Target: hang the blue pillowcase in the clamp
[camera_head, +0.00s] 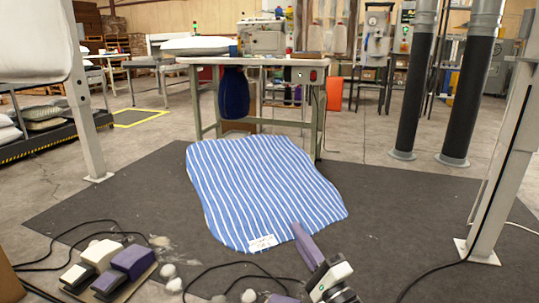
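The blue pillowcase (262,190), with white stripes, is spread out in the middle of the head view, over the dark mat. A small white label (262,243) shows at its near edge. I cannot tell whether it lies on the mat or is above it. My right gripper (284,262) comes in from the bottom right with its two purple fingers wide apart. The upper finger overlaps the near right edge of the pillowcase in the picture; contact is unclear. Nothing shows between the fingers. My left gripper is out of view. I cannot make out the clamp.
White posts stand at the left (88,100) and right (500,160). Purple and white pedals (130,262) with black cables and white filling tufts (168,272) lie at the near left. A table (270,62) stands behind, and two dark pipes (412,95) are at the back right.

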